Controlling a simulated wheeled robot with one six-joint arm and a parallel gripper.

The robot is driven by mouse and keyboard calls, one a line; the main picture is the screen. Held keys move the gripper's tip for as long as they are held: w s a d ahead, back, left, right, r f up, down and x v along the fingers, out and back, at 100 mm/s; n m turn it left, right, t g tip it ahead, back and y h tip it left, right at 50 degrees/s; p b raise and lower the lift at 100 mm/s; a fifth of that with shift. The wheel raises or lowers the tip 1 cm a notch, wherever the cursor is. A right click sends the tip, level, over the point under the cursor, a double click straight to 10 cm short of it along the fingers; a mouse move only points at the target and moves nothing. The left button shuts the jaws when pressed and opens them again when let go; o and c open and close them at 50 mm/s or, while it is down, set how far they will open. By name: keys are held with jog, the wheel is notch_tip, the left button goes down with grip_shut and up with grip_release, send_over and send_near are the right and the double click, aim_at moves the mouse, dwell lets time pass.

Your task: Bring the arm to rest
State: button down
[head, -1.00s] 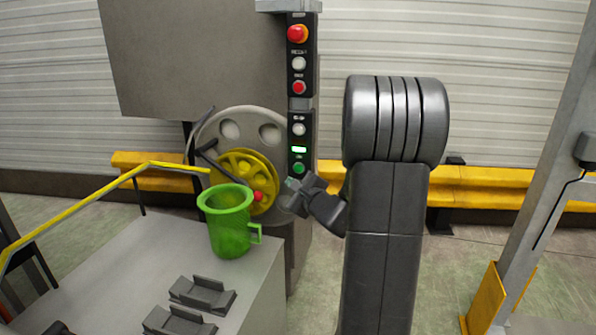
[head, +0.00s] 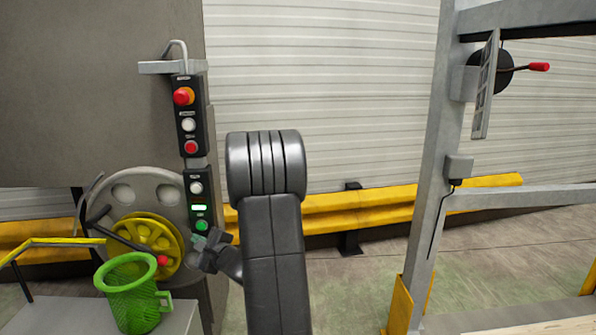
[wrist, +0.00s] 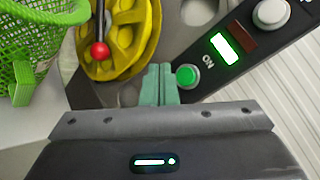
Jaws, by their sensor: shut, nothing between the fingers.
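My arm stands upright in the middle of the head view, with my gripper (head: 199,243) low on its left side, in front of the lower part of the control panel (head: 197,185). In the wrist view my gripper (wrist: 160,84) has its pale green fingers together with nothing between them. The fingertips appear beside the lit green button (wrist: 186,76) marked ON; whether they touch it I cannot tell. A green indicator (wrist: 224,48) glows above that button.
A green mesh basket with a handle (head: 133,293) stands on a grey table at lower left. A grey wheel with a yellow hub (head: 148,239) is behind it. A yellow barrier (head: 372,208) runs along the wall. A grey post (head: 437,150) stands to the right, with open floor between.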

jog(key=shift+s+d+b, duration=0.2)
jog(key=shift+s+b, duration=1.75)
jog(key=shift+s, duration=0.95)
jog(key=w, duration=0.5)
jog(key=shift+w+a+f, duration=0.2)
jog(key=shift+w, duration=0.15)
jog(key=shift+w+b, duration=0.1)
jog(key=shift+b, duration=0.8)
